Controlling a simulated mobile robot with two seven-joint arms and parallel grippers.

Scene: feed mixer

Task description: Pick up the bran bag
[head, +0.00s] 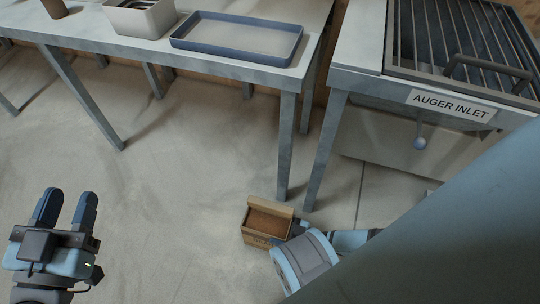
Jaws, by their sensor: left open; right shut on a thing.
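The bran bag (262,236) is a tan, box-shaped open bag with brown feed inside and dark lettering on its front, too small to read. It shows low in the middle of the head view, in front of the foot of a table leg. My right gripper (294,229) is shut on its right side; the fingers are mostly hidden by the bag and my wrist. I cannot tell whether the bag touches the floor or hangs above it. My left gripper (70,208) is open and empty at the lower left, well apart from the bag.
A grey table (215,65) at the back holds a blue-rimmed tray (238,40), a light bin (140,18) and a brown cup-like object (54,8). At the right stands the auger inlet (450,107) with a barred grate (465,45) and a round knob (420,143). The left floor is clear.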

